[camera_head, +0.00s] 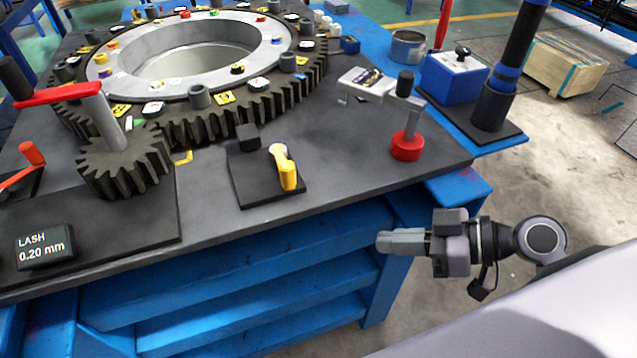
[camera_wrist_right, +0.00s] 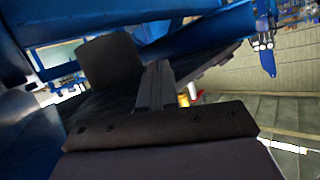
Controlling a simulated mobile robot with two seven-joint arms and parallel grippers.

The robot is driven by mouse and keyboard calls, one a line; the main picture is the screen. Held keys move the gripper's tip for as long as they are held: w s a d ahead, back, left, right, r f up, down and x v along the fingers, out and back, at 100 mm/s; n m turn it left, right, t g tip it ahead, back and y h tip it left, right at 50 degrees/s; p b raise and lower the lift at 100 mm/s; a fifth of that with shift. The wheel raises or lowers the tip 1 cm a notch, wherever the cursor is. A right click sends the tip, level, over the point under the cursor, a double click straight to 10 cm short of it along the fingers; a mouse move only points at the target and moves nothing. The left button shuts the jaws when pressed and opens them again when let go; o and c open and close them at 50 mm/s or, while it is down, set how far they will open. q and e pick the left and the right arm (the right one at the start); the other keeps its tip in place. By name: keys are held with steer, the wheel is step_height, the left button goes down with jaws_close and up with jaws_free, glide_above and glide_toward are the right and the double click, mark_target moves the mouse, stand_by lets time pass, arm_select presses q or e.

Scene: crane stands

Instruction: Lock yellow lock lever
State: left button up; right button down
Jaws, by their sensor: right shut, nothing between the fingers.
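The yellow lock lever (camera_head: 284,168) stands on a small dark base plate (camera_head: 265,188) near the front edge of the dark table top, beside the big gear. A dark block (camera_head: 248,137) sits at the back left of the same plate. My right gripper (camera_head: 380,241) is shut and empty, off the front edge of the table, to the right of and below the lever. In the right wrist view its shut fingers (camera_wrist_right: 155,85) point toward blue structure; a small yellow and red patch behind them is too small to tell. My left gripper is not in view.
The large ring gear (camera_head: 290,95) and the small gear (camera_head: 125,160) with a red crank arm fill the left. A red-based post (camera_head: 407,147) stands right of the lever. The blue frame (camera_head: 240,285) lies below the table's front edge. The table between lever and post is clear.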

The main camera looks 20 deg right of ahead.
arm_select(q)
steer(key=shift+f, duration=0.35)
arm_select(e)
step_height(320, 180, up, 11)
steer(key=d+n+t+y, duration=0.1)
steer(key=d+n+y, duration=0.1)
steer(key=n+y, duration=0.1)
steer(key=shift+w+d+f+y, duration=0.15)
steer(key=shift+w+d+y, duration=0.1)
steer(key=shift+y, duration=0.55)
steer(key=p+x, duration=0.4)
steer(key=x, duration=0.9)
steer(key=shift+a, duration=0.15)
steer(key=shift+w+a+f, duration=0.1)
steer(key=shift+w+a, duration=0.1)
steer(key=shift+a, duration=0.15)
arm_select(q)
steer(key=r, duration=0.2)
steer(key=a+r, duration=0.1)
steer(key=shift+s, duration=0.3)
